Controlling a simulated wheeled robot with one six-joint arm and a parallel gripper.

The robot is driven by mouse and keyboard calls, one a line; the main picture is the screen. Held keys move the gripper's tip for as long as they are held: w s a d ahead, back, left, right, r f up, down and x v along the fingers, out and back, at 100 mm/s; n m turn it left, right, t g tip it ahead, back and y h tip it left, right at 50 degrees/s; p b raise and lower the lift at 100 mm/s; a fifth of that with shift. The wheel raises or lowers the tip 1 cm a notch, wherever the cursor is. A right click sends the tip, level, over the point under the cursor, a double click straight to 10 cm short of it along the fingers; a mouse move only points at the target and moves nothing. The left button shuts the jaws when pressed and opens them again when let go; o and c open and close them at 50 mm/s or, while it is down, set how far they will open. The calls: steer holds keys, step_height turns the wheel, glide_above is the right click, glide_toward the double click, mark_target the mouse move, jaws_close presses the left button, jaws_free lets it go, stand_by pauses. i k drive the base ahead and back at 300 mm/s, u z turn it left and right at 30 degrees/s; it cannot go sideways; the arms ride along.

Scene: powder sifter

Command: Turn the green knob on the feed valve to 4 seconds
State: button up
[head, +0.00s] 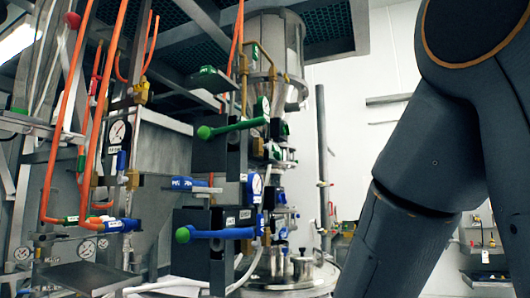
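A green lever with a round green knob (204,132) sticks out to the left from a dark box on the valve stand. Below it, a blue lever ends in another round green knob (182,235). A smaller green part (280,130) sits right of the upper gauge, partly hidden by fittings. I cannot tell which of these is the feed valve's knob. No seconds marking is readable. My arm fills the right side, but my gripper is outside the picture.
Pressure gauges (118,132) and orange hoses (103,115) crowd the left. A steel vessel (277,60) stands behind the levers, with a lidded metal vessel (290,271) low in front. A dark upright post (322,150) stands between the valves and my arm.

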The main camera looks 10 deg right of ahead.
mark_target(278, 157)
steer(key=z, duration=0.8)
steer(key=k, duration=0.85)
steer(key=u, duration=0.7)
steer(key=i, duration=0.5)
steer(key=z, duration=0.05)
steer(key=k, duration=0.5)
steer(key=z, duration=0.8)
steer(key=i, duration=1.4)
steer(key=u, duration=0.8)
